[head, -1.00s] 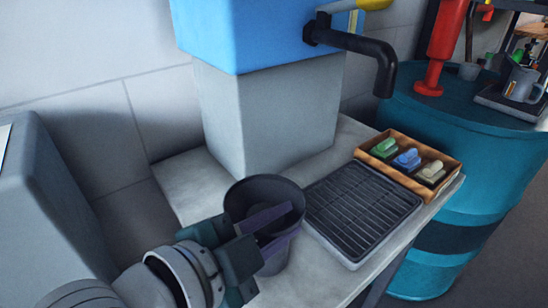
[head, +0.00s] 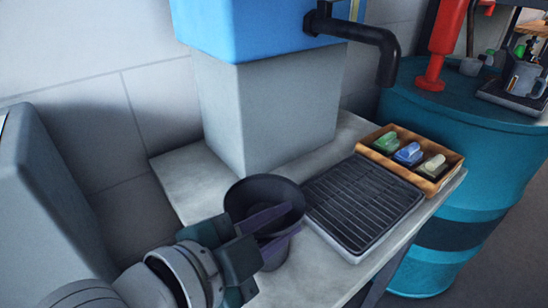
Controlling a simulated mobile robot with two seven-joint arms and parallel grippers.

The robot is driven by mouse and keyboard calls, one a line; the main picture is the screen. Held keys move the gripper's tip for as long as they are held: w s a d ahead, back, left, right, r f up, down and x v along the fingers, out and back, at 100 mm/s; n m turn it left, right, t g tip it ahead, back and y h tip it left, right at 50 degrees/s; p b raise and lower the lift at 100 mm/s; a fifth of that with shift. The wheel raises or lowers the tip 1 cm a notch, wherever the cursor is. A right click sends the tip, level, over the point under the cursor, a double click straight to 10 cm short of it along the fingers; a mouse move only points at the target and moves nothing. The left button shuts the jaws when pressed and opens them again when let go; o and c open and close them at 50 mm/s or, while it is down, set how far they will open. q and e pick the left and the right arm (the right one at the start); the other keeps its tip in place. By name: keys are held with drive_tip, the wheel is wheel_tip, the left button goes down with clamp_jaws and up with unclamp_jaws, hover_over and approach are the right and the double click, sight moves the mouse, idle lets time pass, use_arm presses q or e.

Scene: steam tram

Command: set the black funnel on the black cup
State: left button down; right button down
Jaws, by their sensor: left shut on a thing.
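The black funnel (head: 250,193) shows at the lower middle of the head view as a wide, dark, round bowl with its opening facing up. My left gripper (head: 275,221) comes in from the left and is shut on the near side of the funnel's wall, its purple fingers lying across that side. The black cup (head: 278,258) shows only in part, under the funnel and the fingers, on the grey counter. The funnel's lower end is hidden, so I cannot tell whether it touches the cup. My right gripper is not in view.
A black-grilled drip tray (head: 362,205) lies just right of the cup. Beyond it is a wooden box (head: 437,180) with several coloured blocks. A grey pedestal with a blue tank (head: 258,30) and black spout (head: 385,50) stands behind. A teal drum (head: 470,170) stands at right.

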use_arm(q)
drive_tip(key=shift+f, duration=0.45)
drive_tip(key=c, duration=0.7)
unclamp_jaws()
drive_tip(key=shift+a, duration=0.1)
drive_tip(key=shift+r, duration=0.15)
drive_tip(key=shift+s+r, duration=0.15)
drive_tip(key=shift+r+p+v, duration=0.2)
drive_tip(key=shift+p+v, duration=0.95)
drive_tip(key=shift+v, duration=0.1)
drive_tip(key=shift+r+p+v, duration=0.2)
drive_tip(key=shift+p+v, duration=0.95)
drive_tip(key=shift+v, duration=0.1)
